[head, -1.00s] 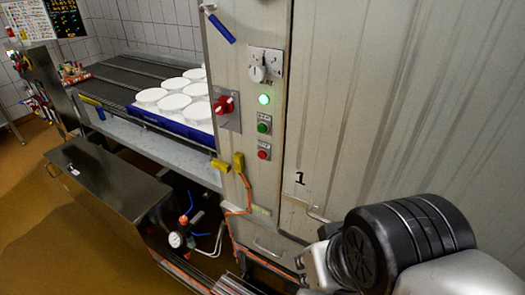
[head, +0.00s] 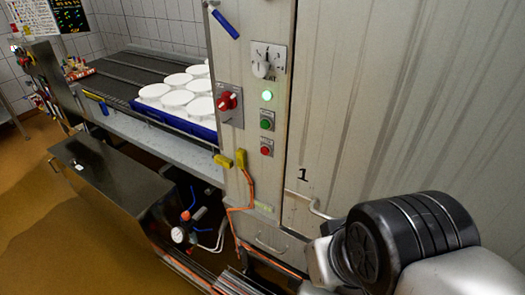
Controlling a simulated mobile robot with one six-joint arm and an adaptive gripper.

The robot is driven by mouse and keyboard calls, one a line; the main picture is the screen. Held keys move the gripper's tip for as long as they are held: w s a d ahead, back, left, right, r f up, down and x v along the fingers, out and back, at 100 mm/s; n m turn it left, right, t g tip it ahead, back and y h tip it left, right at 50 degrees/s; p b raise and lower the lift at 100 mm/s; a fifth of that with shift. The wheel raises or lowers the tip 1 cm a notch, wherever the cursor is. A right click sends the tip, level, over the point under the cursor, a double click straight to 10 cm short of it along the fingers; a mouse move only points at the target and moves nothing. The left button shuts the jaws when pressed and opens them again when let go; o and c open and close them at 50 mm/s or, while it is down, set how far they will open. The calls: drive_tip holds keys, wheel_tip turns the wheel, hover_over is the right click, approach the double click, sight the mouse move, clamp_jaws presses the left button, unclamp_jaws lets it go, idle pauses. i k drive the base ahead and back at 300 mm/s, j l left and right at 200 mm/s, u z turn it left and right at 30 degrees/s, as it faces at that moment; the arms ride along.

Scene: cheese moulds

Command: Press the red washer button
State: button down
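The red washer button (head: 266,150) is a small red round button on a plate low on the narrow control panel (head: 262,190) of the metal cabinet. My arm shows at the lower right, with a black joint and grey links. The end of my arm and my gripper are out of the picture, so I cannot see whether it is open or shut.
A bent handle (head: 309,203) juts out below the number 1. White moulds in a blue crate (head: 190,124) stand on the conveyor at left.

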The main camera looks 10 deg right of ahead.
sight(265, 151)
drive_tip(key=j+z, duration=0.4)
drive_tip(key=j, duration=0.35)
drive_tip(key=j+z, duration=0.4)
drive_tip(key=j, duration=0.4)
drive_tip(key=k, duration=0.05)
